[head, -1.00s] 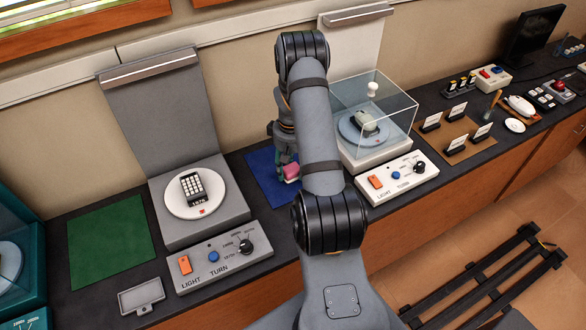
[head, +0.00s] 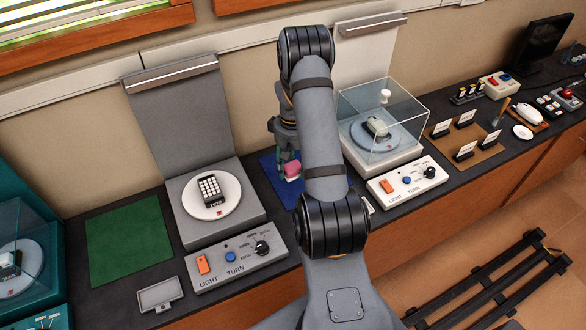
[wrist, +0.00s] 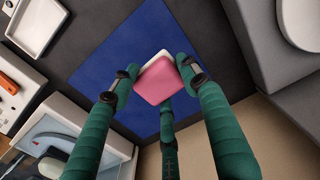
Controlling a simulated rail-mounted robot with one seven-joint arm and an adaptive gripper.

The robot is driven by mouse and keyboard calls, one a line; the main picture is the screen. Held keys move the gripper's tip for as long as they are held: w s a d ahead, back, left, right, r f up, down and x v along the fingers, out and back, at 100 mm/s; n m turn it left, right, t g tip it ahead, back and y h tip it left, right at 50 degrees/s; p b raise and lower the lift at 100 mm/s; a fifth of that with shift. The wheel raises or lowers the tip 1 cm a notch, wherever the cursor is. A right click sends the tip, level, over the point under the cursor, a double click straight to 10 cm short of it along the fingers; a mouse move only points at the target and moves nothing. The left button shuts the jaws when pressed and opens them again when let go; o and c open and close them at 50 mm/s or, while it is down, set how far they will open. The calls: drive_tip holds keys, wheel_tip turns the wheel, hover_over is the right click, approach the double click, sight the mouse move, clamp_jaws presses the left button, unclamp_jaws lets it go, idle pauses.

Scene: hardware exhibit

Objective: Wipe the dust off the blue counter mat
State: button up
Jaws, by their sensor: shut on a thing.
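The blue counter mat (head: 272,172) lies on the dark counter between the two display stands, partly hidden by my arm. It also shows in the wrist view (wrist: 112,68). My gripper (wrist: 158,80) is shut on a pink block with a white layer (wrist: 160,84), which looks like a sponge or eraser. In the head view the pink block (head: 292,171) is over the mat. I cannot tell whether it touches the mat. I can make out no dust on the mat in either view.
Left of the mat stands a grey display (head: 250,205) with a round white turntable. Right of it is a glass case (head: 383,115) with a control panel (head: 408,180) in front. A white tray (wrist: 62,22) lies near the mat. A green mat (head: 130,238) lies further left.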

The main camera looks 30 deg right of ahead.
drive_tip(key=shift+r+p, duration=0.75)
drive_tip(key=shift+r, duration=0.75)
drive_tip(key=shift+a, duration=0.1)
